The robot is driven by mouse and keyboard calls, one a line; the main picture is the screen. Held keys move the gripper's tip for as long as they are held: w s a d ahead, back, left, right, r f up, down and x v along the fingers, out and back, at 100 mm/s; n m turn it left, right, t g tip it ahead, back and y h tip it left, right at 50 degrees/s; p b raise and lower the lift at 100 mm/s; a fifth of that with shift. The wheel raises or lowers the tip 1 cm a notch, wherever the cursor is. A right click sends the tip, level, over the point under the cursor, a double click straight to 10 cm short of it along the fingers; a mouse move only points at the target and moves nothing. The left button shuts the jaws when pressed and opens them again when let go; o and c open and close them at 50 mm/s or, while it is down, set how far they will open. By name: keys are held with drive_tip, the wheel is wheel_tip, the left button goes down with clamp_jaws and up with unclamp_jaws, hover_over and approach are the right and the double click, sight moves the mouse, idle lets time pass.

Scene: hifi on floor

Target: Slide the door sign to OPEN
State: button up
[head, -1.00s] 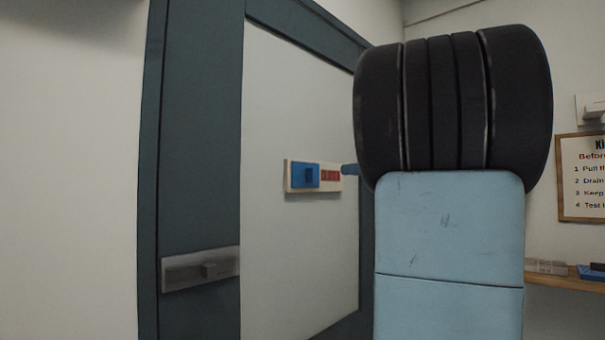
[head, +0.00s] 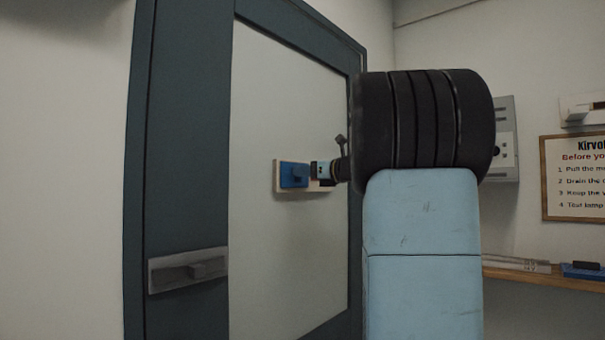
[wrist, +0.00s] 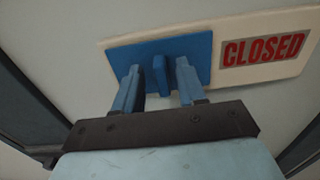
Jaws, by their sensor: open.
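The door sign (head: 278,187) is a pale board on the door's light panel, with a blue slider (head: 293,175) at its left part. In the wrist view the slider (wrist: 197,48) covers the board's left side, and a red CLOSED label (wrist: 264,49) shows to its right. A small upright blue tab (wrist: 161,75) stands out from the slider. My gripper (wrist: 158,82) is open, with one finger on each side of the tab. Whether the fingers touch it I cannot tell. In the head view my arm hides the sign's right end.
The door has a dark frame (head: 180,130) and a grey latch plate (head: 188,270) low on the left. A grey wall box (head: 504,140), a notice board (head: 575,180) and a wooden shelf (head: 530,275) are at the right.

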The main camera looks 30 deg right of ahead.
drive_tip(key=shift+w, duration=0.1)
drive_tip(key=shift+c, duration=0.3)
clamp_jaws()
idle(0.4)
